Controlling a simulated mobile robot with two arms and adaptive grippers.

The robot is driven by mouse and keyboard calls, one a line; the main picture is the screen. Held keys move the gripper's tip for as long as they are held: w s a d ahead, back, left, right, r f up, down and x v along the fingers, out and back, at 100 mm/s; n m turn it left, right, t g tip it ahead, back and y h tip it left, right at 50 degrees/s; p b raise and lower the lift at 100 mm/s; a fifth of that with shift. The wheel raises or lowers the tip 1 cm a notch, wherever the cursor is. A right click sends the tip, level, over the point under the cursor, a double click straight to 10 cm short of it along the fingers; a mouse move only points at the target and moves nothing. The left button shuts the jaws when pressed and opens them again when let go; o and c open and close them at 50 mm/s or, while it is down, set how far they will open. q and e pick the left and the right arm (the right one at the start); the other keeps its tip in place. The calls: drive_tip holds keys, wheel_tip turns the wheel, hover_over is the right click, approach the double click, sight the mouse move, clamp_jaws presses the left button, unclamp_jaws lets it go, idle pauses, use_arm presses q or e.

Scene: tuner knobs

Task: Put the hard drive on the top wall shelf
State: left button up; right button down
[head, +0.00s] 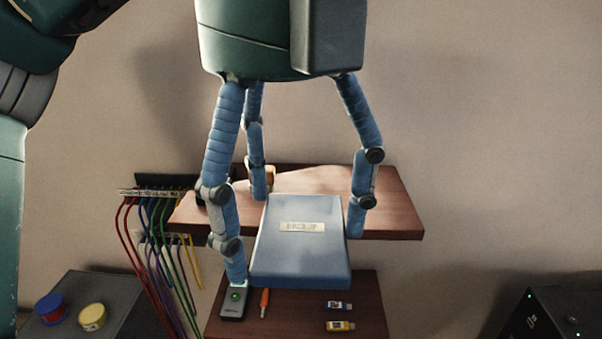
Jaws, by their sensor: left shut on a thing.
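The hard drive (310,258) is a flat blue-grey box with a pale label on its top face. My left gripper (298,238) comes down from above with blue jointed fingers, and it is shut on the hard drive, with fingers at its left and right sides. The top wall shelf (398,208) is a reddish-brown wooden board behind the drive. The drive overlaps the shelf's front edge in the picture and hides part of it. I cannot tell whether they touch. My right gripper is not in view.
A lower wooden shelf (290,318) holds a small grey device (235,300), an orange tool (264,302) and two USB sticks (340,326). Coloured cables (160,240) hang at the left. The top shelf's right end is clear. A dark box (545,315) stands lower right.

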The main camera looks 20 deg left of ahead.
use_arm(q)
drive_tip(key=w+a+p, duration=0.1)
drive_tip(key=w, duration=0.5)
drive_tip(key=w+a+f+p, duration=0.1)
drive_tip(key=w+a+p, duration=0.1)
drive_tip(key=w, duration=0.4)
drive_tip(key=w+a+f+p, duration=0.1)
drive_tip(key=w+a, duration=0.1)
drive_tip(key=w, duration=0.4)
drive_tip(key=shift+w+a+p, duration=0.1)
drive_tip(key=shift+a+p, duration=0.05)
drive_tip(key=shift+p, duration=0.15)
drive_tip(key=shift+f, duration=0.65)
wheel_tip(320, 180, down, 2)
drive_tip(key=shift+a+f, duration=0.1)
drive_tip(key=shift+w+f+p, duration=0.2)
drive_tip(key=shift+f+p, duration=0.3)
drive_tip(key=shift+p, duration=0.3)
drive_tip(key=shift+f, duration=0.2)
drive_tip(key=shift+f, duration=0.1)
